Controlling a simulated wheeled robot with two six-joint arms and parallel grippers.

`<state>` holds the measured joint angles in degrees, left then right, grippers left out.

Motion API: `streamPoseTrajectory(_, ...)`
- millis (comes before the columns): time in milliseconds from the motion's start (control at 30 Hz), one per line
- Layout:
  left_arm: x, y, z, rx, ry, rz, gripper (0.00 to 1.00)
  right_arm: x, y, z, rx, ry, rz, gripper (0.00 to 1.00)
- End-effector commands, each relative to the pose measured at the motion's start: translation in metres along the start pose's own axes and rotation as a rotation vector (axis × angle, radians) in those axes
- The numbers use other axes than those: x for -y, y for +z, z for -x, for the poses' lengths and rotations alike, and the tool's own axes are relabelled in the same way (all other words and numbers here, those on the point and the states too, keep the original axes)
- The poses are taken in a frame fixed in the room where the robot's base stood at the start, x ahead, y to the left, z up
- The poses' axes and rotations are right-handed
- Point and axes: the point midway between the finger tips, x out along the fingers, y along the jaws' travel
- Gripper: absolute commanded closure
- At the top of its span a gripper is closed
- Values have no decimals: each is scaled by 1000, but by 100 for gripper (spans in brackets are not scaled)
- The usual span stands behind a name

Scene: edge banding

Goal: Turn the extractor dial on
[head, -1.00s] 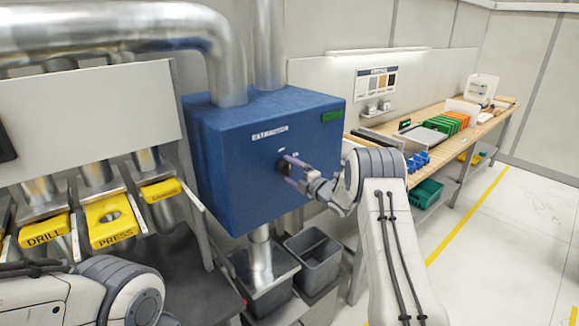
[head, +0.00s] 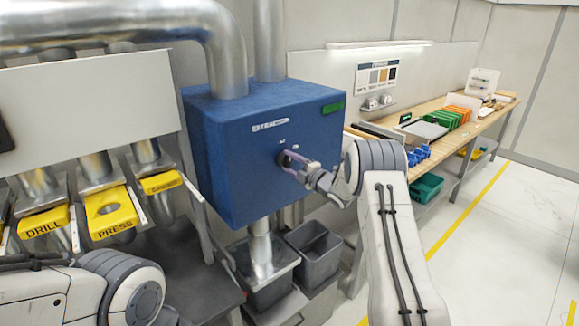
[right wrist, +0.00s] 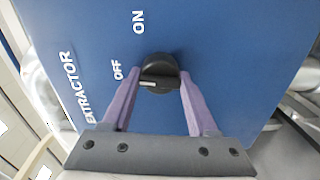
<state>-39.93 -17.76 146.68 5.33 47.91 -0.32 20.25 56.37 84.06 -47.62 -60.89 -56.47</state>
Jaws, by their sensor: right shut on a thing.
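The extractor is a blue box (head: 235,175) on the wall side, with metal ducts on top. Its black dial (head: 284,158) is on the front face. In the right wrist view the dial (right wrist: 160,66) has a white pointer mark on its left side, nearer the OFF label (right wrist: 117,70) than the ON label (right wrist: 138,22). My right gripper (head: 289,161) is at the dial, its purple fingers on either side; it is shut on the dial. My left gripper is out of view; only its arm shows at the lower left.
Yellow-tagged blast gates, DRILL (head: 44,221) and PRESS (head: 110,212), stand at the left. Grey bins (head: 316,255) sit below the box. A wooden bench (head: 470,135) with several coloured parts runs along the right. The floor at right is clear.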

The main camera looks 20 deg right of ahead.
Motion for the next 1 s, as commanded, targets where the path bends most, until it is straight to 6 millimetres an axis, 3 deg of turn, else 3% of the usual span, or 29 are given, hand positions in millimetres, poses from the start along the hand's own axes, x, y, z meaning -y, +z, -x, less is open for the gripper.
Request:
streamPoseTrajectory(400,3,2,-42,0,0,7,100,5,1,0,2,0,-355,96)
streamPoseTrajectory(1000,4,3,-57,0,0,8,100,2,1,0,3,-3,-925,96)
